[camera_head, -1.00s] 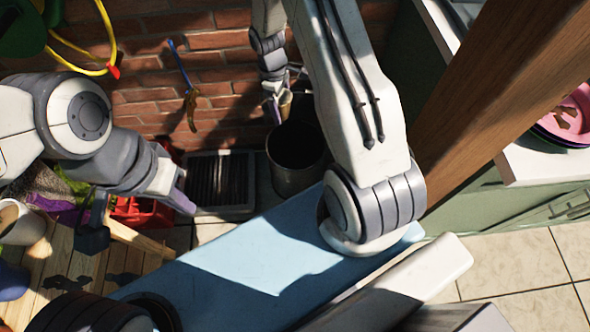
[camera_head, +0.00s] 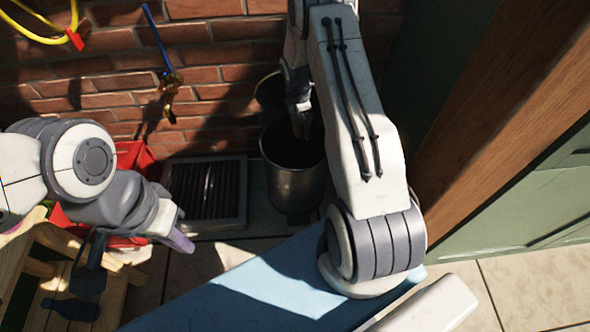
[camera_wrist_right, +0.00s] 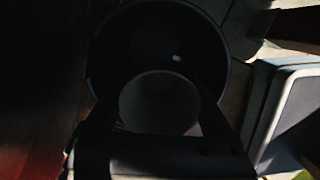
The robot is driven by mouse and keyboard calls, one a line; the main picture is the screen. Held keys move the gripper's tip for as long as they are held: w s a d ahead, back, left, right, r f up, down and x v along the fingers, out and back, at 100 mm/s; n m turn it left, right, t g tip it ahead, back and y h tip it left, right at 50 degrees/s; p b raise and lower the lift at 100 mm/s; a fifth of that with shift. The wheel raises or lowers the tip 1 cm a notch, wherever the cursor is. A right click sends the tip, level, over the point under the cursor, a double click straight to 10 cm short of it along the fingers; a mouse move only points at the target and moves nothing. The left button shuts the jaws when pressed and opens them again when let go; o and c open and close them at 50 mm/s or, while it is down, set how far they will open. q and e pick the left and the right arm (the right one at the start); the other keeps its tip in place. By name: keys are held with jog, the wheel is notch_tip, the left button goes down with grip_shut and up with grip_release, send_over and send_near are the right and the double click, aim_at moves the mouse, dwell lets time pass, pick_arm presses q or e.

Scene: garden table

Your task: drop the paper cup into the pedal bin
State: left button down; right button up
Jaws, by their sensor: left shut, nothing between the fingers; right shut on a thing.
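The pedal bin (camera_head: 295,187) is a metal cylinder with a dark open mouth, standing by the brick wall; its raised lid (camera_head: 269,91) shows behind it. My right gripper (camera_head: 302,128) points down over the bin's mouth. In the right wrist view the paper cup (camera_wrist_right: 158,102) is a dark round shape between the fingers of my right gripper, which is shut on it, with the bin's round rim (camera_wrist_right: 226,70) around it. The cup is hardly visible in the head view. My left gripper (camera_head: 181,242) is shut and empty, at the left, away from the bin.
A dark floor grate (camera_head: 207,190) lies left of the bin. A red container (camera_head: 135,160) and a wooden slatted stand (camera_head: 45,270) are at the left. A blue-handled tool (camera_head: 160,50) hangs on the wall. A wooden post (camera_head: 490,120) rises at the right.

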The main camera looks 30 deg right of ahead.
aim_at(302, 137)
jog(key=shift+f+b, duration=3)
jog(key=shift+b, duration=0.2)
jog(key=shift+r, duration=0.1)
jog(key=o, duration=1)
jog(key=shift+o, duration=0.2)
jog(key=shift+r, duration=0.1)
jog(key=r+p, duration=0.1)
jog(key=r, duration=0.2)
jog(key=r+p, duration=0.2)
jog(key=r, duration=0.1)
jog(key=a+r+p, duration=0.1)
jog(key=r+p, duration=0.1)
jog(key=r, duration=0.1)
jog(key=shift+w+a+r, duration=0.1)
jog(key=shift+r, duration=0.5)
